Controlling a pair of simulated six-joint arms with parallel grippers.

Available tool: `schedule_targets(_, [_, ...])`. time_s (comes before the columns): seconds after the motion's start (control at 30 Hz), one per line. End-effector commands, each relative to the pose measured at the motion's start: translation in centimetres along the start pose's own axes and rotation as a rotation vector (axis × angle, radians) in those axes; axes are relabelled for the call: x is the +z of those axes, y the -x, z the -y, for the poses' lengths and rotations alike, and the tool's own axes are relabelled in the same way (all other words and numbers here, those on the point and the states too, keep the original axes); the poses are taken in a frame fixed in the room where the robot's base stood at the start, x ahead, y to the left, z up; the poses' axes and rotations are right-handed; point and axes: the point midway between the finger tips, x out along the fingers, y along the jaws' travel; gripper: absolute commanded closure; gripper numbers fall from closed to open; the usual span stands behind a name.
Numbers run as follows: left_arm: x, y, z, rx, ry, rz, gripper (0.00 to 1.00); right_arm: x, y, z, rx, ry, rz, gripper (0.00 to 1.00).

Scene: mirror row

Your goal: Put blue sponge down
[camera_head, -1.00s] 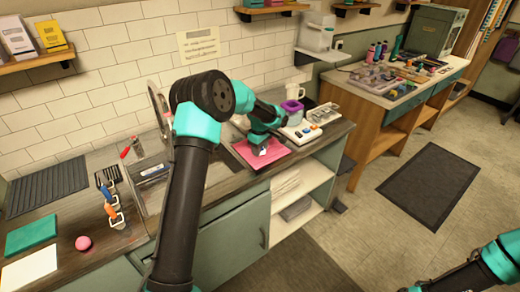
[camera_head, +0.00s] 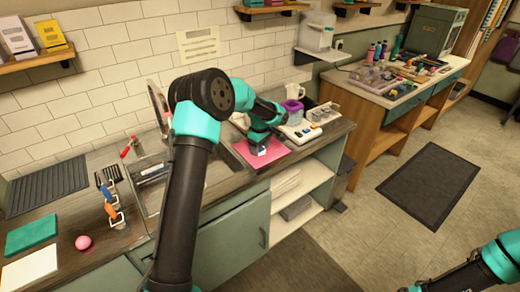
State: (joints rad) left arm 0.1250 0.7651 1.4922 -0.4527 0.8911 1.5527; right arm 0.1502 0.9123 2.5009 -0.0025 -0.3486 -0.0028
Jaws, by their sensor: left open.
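My left gripper (camera_head: 258,146) points down over the pink mat (camera_head: 277,160) on the counter. It is open, with its fingertips close above the mat. A small patch of blue and white shows at the fingertips; it may be the blue sponge, but it is too small and too covered by the gripper to be sure. I cannot tell whether it touches the mat.
A purple-and-clear cup (camera_head: 291,111) and a white tray (camera_head: 303,133) with small items stand just right of the mat. The sink (camera_head: 150,185) lies to the left. A pink ball (camera_head: 83,242) and a green cloth (camera_head: 31,235) lie at the far left.

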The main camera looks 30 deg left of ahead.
Motion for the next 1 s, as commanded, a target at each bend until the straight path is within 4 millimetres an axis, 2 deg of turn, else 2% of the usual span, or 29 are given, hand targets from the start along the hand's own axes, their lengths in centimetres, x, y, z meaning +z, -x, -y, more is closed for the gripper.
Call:
schedule_targets(0.53, [0.0,9.4,0.0,0.003,0.0,-0.001,0.34,0.0,0.0,0.0,0.0,0.0,0.0,0.57])
schedule_targets(0.73, [0.0,11.0,0.0,0.001,-0.001,0.0,0.34,0.0,0.0,0.0,0.0,0.0,0.0,0.57])
schedule_targets(1.0, [0.0,11.2,0.0,0.001,-0.001,0.0,0.34,0.0,0.0,0.0,0.0,0.0,0.0,0.57])
